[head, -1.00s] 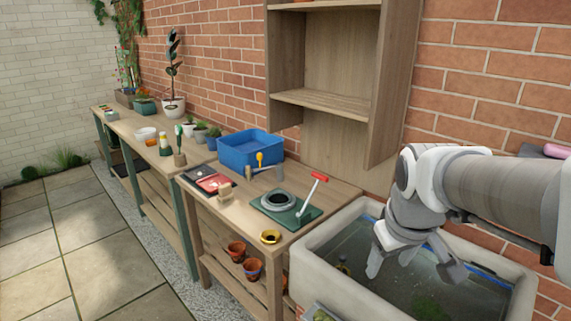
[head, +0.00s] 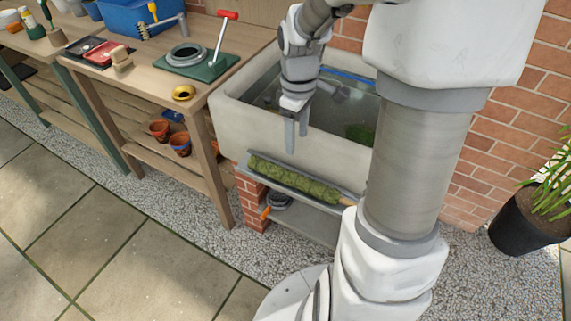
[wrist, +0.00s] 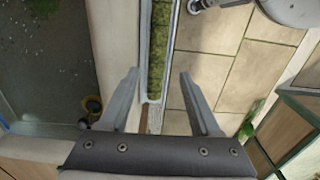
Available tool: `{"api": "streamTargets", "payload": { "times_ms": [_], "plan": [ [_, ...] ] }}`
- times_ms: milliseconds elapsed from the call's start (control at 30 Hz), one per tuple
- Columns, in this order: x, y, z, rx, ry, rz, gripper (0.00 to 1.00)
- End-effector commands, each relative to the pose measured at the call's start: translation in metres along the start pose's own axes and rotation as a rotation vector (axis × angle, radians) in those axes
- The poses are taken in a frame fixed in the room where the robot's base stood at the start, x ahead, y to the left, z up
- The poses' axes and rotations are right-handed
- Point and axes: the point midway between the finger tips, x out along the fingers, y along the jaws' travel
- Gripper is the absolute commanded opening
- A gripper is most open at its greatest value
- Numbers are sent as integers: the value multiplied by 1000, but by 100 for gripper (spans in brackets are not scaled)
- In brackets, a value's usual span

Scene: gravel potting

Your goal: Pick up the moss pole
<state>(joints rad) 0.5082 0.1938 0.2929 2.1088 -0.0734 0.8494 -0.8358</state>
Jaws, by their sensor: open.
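The moss pole (head: 293,180) is a long green mossy rod with a bare wooden end at the right. It lies on its side in a narrow grey tray (head: 250,155) along the front of the sink. In the wrist view the moss pole (wrist: 158,45) runs up the picture from between the fingers, inside the light-edged tray (wrist: 145,70).
The stone sink (head: 240,125) with water stands behind the tray. A wooden workbench (head: 220,98) with a green board, blue bin and tools is at the left. A potted plant (head: 517,225) stands on the gravel at the right. Paving in front is clear.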

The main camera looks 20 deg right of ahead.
Motion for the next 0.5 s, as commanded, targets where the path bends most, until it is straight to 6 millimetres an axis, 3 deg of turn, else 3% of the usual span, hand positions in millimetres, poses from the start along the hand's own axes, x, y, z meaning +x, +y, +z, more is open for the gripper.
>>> {"api": "streamTargets", "payload": {
  "times_ms": [33, 300, 500],
  "plan": [
    [17, 0, 0, 0, -2, -3, 64],
    [74, -1, 0, -1, -2, -2, 64],
    [92, 0, 0, 1, 0, 0, 64]
  ]
}}
